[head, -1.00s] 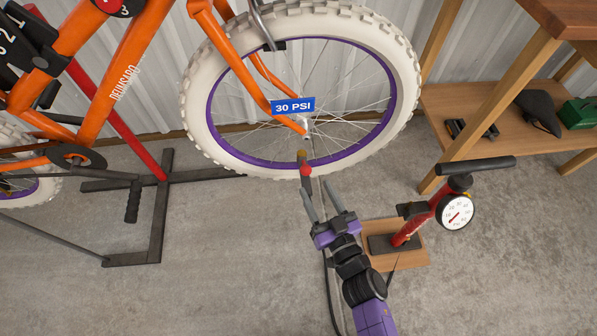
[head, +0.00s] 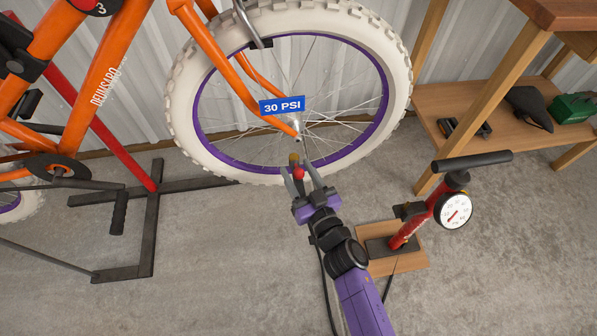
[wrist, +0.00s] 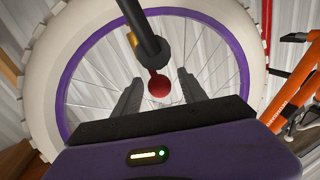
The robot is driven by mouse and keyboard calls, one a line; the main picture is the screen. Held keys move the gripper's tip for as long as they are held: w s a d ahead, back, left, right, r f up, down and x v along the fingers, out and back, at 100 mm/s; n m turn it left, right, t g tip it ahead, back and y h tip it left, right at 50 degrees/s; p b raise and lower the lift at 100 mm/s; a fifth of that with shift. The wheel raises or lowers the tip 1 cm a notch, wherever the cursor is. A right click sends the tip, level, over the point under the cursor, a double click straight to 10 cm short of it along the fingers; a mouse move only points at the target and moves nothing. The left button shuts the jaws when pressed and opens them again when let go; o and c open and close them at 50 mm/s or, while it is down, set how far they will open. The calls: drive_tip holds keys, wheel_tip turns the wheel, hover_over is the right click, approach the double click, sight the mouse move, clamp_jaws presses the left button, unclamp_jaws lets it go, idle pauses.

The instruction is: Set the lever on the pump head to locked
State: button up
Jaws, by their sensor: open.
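The pump head (wrist: 148,35) is a dark cylinder with a brass collar, set at the bottom of the bicycle's front wheel. Its lever ends in a red knob (wrist: 158,86), which also shows in the head view (head: 298,174). In the head view, the brass part (head: 293,158) shows just above the knob. My gripper (head: 301,178) is open, with its fingers on either side of the red knob. In the wrist view the gripper (wrist: 158,92) has a visible gap between each finger and the knob. I cannot tell the lever's exact angle.
The white tyre (head: 187,115) with purple rim stands directly beyond the gripper. A red floor pump (head: 420,228) with a gauge (head: 456,211) stands on a wooden board at right, near a wooden bench (head: 430,100). A blue "30 PSI" sign (head: 282,105) hangs at the wheel.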

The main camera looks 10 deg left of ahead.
clamp_jaws()
drive_tip(key=shift+f+b, duration=0.35)
drive_tip(key=shift+b, duration=0.5)
drive_tip(key=b, duration=0.2)
drive_tip(key=shift+s+f+t+b, duration=0.1)
drive_tip(key=shift+f+t+b, duration=0.2)
drive_tip(key=shift+t, duration=0.1)
drive_tip(key=shift+y+b, duration=0.4)
drive_tip(key=shift+b, duration=0.7)
drive_tip(key=shift+s+f+t+y+b, duration=0.15)
drive_tip(key=shift+t+y+b, duration=0.2)
drive_tip(key=shift+b, duration=0.8)
drive_tip(key=shift+n+t+b, duration=0.25)
drive_tip(key=shift+n+b, duration=0.05)
drive_tip(key=shift+b, duration=0.55)
drive_tip(key=shift+d+r, duration=0.1)
drive_tip(key=shift+r, duration=0.15)
unclamp_jaws()
